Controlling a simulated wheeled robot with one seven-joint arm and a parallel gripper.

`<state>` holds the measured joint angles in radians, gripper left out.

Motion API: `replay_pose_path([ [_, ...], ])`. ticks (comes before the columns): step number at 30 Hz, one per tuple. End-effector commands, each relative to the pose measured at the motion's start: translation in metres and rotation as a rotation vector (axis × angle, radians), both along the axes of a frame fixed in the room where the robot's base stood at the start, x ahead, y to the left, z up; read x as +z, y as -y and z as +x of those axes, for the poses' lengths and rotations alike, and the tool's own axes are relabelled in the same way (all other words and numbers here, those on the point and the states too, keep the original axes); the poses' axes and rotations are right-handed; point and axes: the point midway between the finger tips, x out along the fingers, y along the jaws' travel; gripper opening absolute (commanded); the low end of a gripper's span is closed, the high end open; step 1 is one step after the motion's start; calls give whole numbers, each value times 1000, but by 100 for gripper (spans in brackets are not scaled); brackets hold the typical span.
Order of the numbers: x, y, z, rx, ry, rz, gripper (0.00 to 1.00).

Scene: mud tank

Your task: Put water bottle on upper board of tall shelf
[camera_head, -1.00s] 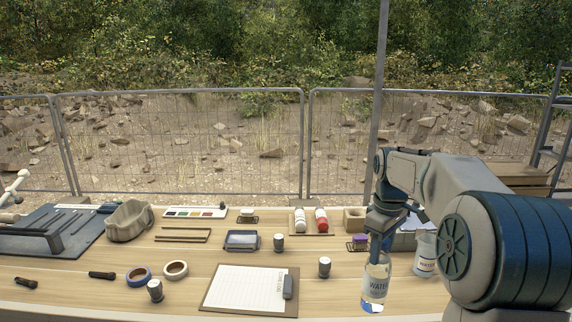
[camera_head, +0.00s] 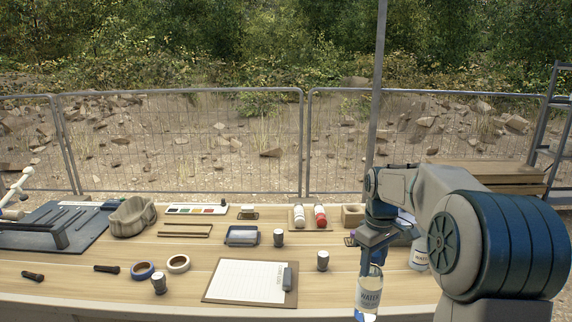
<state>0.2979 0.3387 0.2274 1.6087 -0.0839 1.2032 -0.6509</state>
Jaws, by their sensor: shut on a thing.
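The water bottle (camera_head: 369,293) is clear with a white label reading WATER and hangs upright at the front right of the table. My gripper (camera_head: 370,267) points down and is shut on the bottle's top; its fingertips are partly hidden by the arm and the bottle neck.
A wooden crate (camera_head: 485,176) stands behind my arm.

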Motion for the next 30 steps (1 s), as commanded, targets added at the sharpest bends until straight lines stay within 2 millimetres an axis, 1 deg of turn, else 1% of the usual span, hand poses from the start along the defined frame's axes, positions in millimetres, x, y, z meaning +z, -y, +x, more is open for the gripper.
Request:
replay_pose_path([
  [1, -9, -2, 1, -22, -2, 0, 0],
  [4, -26, -7, 3, -74, -2, -2, 0],
  [8, -53, -15, 4, -155, -3, -2, 0],
  [10, -69, -20, 4, -207, -3, -3, 0],
  [12, -91, -26, 2, -271, -3, -3, 0],
  [15, -122, -37, -1, -368, -4, -3, 0],
  [18, -148, -46, -6, -457, -2, -2, 0],
  [21, -168, -53, -11, -525, -1, 1, 0],
  [26, -185, -59, -17, -587, 1, 3, 0],
  [30, -202, -60, -27, -599, -2, 2, 0],
])
